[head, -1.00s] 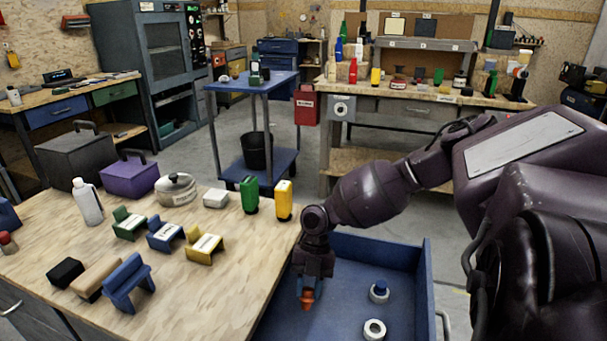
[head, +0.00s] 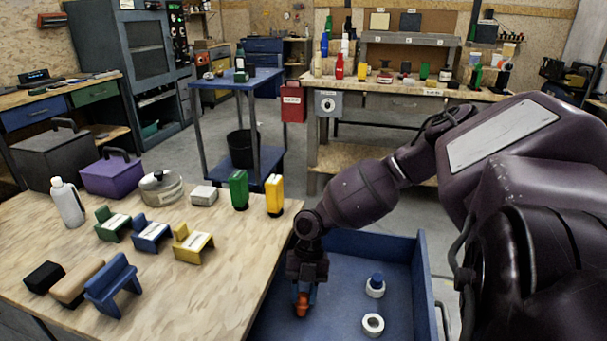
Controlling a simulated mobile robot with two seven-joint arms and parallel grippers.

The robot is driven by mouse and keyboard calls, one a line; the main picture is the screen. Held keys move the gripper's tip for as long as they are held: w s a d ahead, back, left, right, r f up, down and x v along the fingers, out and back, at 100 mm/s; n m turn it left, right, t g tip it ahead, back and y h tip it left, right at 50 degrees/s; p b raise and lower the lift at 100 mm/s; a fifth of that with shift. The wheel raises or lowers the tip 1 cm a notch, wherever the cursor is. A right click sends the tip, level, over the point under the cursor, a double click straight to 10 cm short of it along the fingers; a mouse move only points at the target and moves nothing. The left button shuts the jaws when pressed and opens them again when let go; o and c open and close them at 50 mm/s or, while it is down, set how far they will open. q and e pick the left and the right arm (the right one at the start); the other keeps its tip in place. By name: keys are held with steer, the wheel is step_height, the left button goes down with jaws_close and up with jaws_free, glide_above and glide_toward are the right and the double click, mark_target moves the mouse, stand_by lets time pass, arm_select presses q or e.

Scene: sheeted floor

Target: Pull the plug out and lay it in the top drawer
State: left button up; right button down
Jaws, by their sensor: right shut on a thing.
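My right gripper (head: 303,286) is shut on a small orange-red plug (head: 301,305), which hangs below its fingers. The gripper points down over the left part of an open blue drawer (head: 405,262), beside the right edge of the wooden worktop. I cannot tell whether the plug touches the drawer floor. A white piece with a blue top (head: 376,285) and a white ring (head: 373,324) lie in the drawer, right of the plug. My left gripper is not in view.
The worktop (head: 215,290) holds yellow (head: 274,196) and green (head: 238,190) canisters near its back right corner, a lidded pot (head: 160,187) and small bench-shaped pieces. A grey box with a round white face (head: 328,104) hangs on the far workbench. The drawer's middle has bare floor.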

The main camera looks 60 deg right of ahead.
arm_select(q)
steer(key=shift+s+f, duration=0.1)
arm_select(e)
steer(key=shift+f, duration=0.4)
steer(key=c, duration=0.8)
jaws_free()
steer(key=shift+o, duration=0.2)
steer(key=shift+w+d+r, duration=0.1)
steer(key=shift+d+r, duration=0.05)
steer(key=shift+r, duration=0.15)
steer(key=p+v, duration=0.1)
steer(key=v, duration=0.3)
steer(key=shift+r+p, duration=0.2)
steer(key=shift+p, duration=0.15)
arm_select(q)
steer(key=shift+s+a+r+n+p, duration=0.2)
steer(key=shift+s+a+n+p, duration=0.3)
steer(key=shift+p, duration=0.35)
arm_select(e)
steer(key=shift+v, duration=2.9)
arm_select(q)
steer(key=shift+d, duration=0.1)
